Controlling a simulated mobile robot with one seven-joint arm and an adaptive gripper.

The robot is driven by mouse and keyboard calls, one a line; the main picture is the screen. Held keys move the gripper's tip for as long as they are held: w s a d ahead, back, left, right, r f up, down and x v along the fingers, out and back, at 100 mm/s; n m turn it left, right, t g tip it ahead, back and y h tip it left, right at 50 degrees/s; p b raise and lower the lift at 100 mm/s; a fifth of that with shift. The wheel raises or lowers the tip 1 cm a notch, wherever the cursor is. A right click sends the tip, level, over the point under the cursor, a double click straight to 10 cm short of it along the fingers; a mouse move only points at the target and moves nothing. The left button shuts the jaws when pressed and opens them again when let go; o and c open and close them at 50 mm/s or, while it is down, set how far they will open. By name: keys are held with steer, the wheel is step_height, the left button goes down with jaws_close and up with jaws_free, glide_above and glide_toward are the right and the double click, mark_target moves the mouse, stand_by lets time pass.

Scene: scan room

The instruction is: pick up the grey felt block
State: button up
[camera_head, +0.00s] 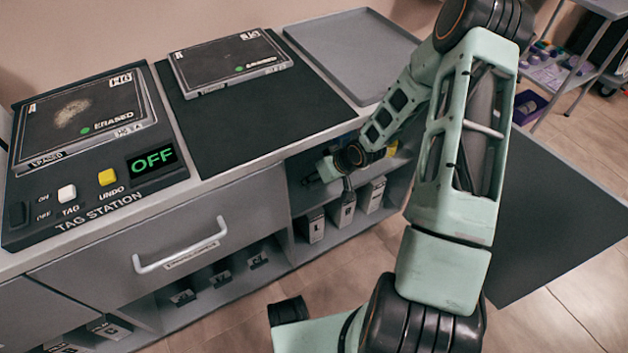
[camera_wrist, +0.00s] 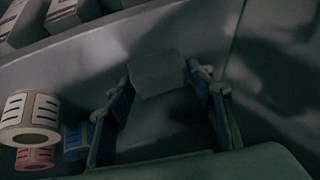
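A plain grey block, which looks like the grey felt block (camera_wrist: 158,74), sits in the dim shelf in the wrist view. My gripper (camera_wrist: 168,80) is open, with one finger on each side of the block near the fingertips. The block's left side is close to the left finger, and a gap shows on its right. I cannot tell whether the left finger touches it. In the head view my gripper (camera_head: 318,174) reaches into the open shelf compartment under the counter; the block cannot be made out there.
Label rolls, one white (camera_wrist: 30,117), one pink (camera_wrist: 35,157) and one blue (camera_wrist: 76,140), stand left of my gripper. Labelled boxes (camera_head: 343,209) stand on the shelf below. The counter holds a tag station (camera_head: 100,205) reading OFF, a dark mat (camera_head: 262,122) and a grey tray (camera_head: 352,50).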

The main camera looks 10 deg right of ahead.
steer(key=shift+c, duration=1.2)
steer(key=shift+r+p, duration=0.45)
steer(key=shift+p, duration=0.05)
steer(key=s+d+p, duration=0.3)
steer(key=s+d, duration=0.7)
steer(key=s, duration=0.4)
steer(key=shift+s+d+f+p, duration=0.2)
steer(key=shift+s+p, duration=0.1)
steer(key=shift+s, duration=0.05)
steer(key=o, duration=0.3)
steer(key=shift+c, duration=1.4)
